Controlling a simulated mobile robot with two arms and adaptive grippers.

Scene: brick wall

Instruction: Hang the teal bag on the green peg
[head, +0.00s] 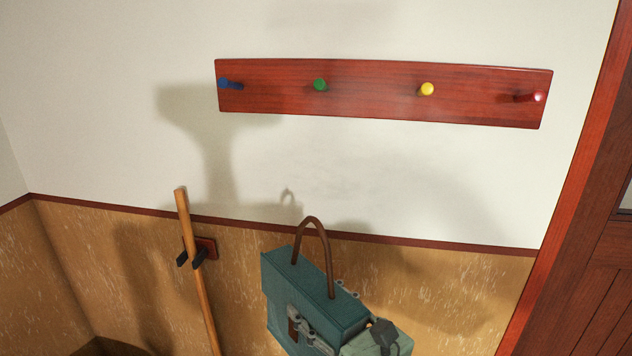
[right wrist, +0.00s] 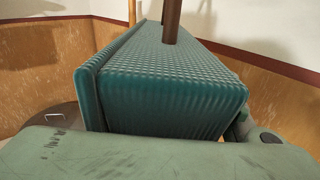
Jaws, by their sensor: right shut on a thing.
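The teal bag (head: 285,273) hangs in the air at the lower middle of the head view, with its brown arched handle (head: 312,222) standing up. My right gripper (head: 324,312) is shut on the bag's body from the right, one finger across its front face. In the right wrist view the bag's ribbed teal side (right wrist: 165,100) fills the middle. The green peg (head: 320,85) is on the red-brown wooden rack, well above the handle in the picture, and is bare. My left gripper is not in view.
The rack (head: 375,92) also bears a blue peg (head: 228,84), a yellow peg (head: 427,89) and a red peg (head: 535,97), all empty. A wooden pole (head: 183,215) stands in a wall holder (head: 205,249) at the left. A door frame (head: 565,190) is at the right.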

